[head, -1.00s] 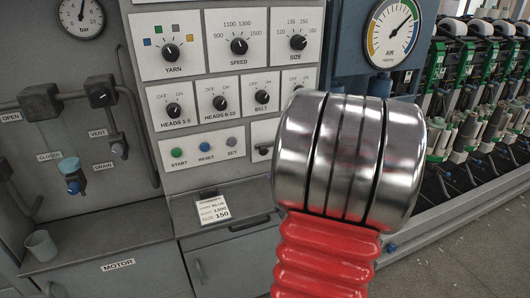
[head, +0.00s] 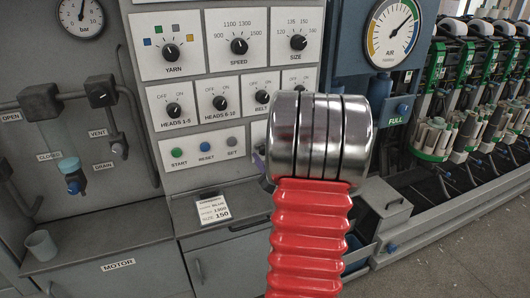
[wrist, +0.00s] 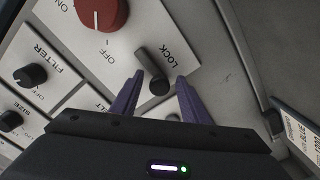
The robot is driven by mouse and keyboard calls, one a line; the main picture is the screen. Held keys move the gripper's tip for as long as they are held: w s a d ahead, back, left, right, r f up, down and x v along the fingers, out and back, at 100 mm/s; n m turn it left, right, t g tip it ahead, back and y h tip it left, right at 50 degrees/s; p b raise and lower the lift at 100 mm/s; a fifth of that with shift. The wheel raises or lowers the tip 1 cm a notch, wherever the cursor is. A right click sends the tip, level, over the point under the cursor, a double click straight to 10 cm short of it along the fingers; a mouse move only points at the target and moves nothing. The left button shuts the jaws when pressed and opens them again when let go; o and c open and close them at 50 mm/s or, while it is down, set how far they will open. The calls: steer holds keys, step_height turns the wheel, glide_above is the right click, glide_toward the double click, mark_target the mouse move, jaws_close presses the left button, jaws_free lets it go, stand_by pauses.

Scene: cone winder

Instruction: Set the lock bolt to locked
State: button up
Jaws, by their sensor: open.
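The lock bolt (wrist: 151,68) shows in the wrist view as a small dark grey bar with rounded ends on a pale plate, beside the word LOCK. My gripper (wrist: 160,77) is open. Its two purple fingers reach toward the plate, one on either side of the bolt's lower end. I cannot tell whether they touch it. Nothing is held. In the head view my silver and red arm hides the bolt and most of the gripper; only a bit of purple finger shows at its left edge.
A red rotary knob (wrist: 98,12) sits near the bolt, and a FILTER knob (wrist: 31,75) lies further left. In the head view, START, RESET and SET buttons (head: 205,148) are left of my arm. An order card (head: 214,208) lies on the ledge below.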

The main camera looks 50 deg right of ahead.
steer(key=shift+c, duration=0.2)
steer(key=shift+f, duration=0.15)
jaws_close()
